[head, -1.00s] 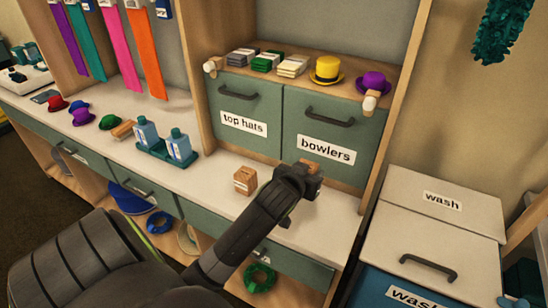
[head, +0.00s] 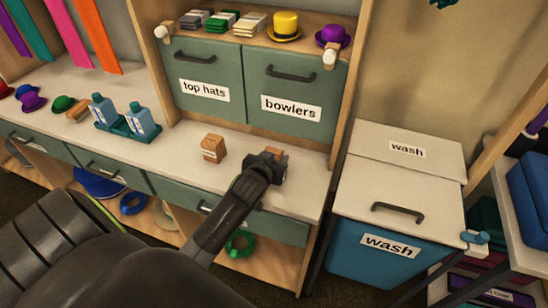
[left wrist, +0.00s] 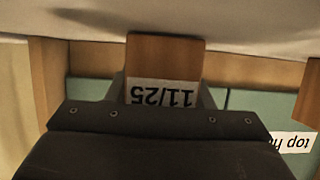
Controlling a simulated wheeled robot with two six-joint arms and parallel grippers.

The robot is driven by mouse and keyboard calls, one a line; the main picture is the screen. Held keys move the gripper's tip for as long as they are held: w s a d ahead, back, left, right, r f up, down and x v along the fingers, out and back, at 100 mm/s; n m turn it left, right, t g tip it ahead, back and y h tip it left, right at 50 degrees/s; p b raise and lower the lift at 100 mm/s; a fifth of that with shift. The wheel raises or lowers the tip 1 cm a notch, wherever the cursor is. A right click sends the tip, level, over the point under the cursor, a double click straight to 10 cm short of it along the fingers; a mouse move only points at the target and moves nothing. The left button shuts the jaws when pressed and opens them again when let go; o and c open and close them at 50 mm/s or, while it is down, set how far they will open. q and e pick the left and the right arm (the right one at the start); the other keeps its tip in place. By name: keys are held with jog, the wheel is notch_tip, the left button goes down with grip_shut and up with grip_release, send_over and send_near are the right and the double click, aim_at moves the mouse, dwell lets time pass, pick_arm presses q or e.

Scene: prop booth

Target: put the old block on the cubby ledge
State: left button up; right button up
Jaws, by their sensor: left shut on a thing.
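My left gripper (head: 266,164) is shut on a small brown wooden block (left wrist: 165,52). In the left wrist view its white label reads 11/25, upside down. In the head view the gripper mostly hides this block, over the right part of the white counter (head: 300,183). I cannot tell whether it touches the counter. A second wooden block (head: 213,148) with a pale label stands on the counter to the left; its label is too small to read. A ledge (head: 228,33) runs above the top hats and bowlers doors. My right gripper is not in view.
The ledge holds cloth stacks (head: 221,21), a yellow top hat (head: 285,26) and a purple bowler (head: 332,36). Blue bottles in a teal tray (head: 128,135) and small hats stand left on the counter. A wash bin (head: 385,238) stands at the right.

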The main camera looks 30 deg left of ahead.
pick_arm(q)
jog(key=o, duration=1)
jog(key=shift+f, duration=0.1)
jog(key=shift+r, duration=0.2)
jog(key=v, duration=1.2)
jog(key=shift+f, duration=0.1)
